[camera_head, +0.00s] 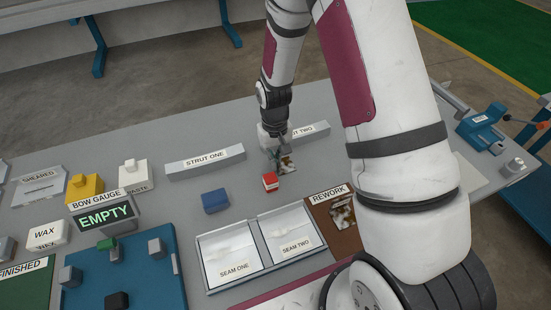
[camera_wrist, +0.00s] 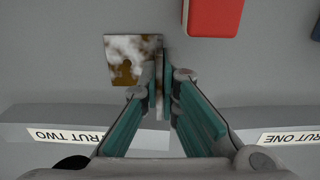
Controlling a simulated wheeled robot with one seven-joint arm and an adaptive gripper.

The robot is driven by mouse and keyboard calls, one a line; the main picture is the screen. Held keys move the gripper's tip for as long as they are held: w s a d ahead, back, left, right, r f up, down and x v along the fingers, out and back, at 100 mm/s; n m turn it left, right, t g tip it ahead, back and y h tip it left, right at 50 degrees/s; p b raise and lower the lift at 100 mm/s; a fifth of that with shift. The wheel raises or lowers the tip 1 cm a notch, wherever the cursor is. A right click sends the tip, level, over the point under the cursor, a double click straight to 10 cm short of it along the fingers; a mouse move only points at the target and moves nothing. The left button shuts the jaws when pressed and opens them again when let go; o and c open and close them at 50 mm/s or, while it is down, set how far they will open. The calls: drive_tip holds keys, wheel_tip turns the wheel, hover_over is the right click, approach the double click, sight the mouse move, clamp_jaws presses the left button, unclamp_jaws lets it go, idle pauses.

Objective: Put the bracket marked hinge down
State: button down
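A bracket with a mottled rust-brown and white face (camera_wrist: 130,58) is at my gripper's fingertips in the wrist view. Its narrow grey upright edge runs between the fingers. It also shows in the head view (camera_head: 287,164), beyond the red block and in front of the strut two block. My gripper (camera_wrist: 161,88) has teal fingers drawn close together, which look shut on that edge. In the head view my gripper (camera_head: 275,155) points down over the bracket. I cannot read a hinge mark on it, nor tell whether it touches the table.
A red block (camera_head: 270,182) is close by, with a blue block (camera_head: 215,201) farther left. Strut one (camera_head: 206,162) and strut two (camera_head: 308,132) flank my gripper. Seam one and seam two trays (camera_head: 260,239) and the brown rework area (camera_head: 321,216) are nearer. Grey table is free between.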

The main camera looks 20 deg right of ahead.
drive_tip(key=c, duration=2.3)
unclamp_jaws()
drive_tip(key=shift+f, duration=0.15)
drive_tip(key=o, duration=0.5)
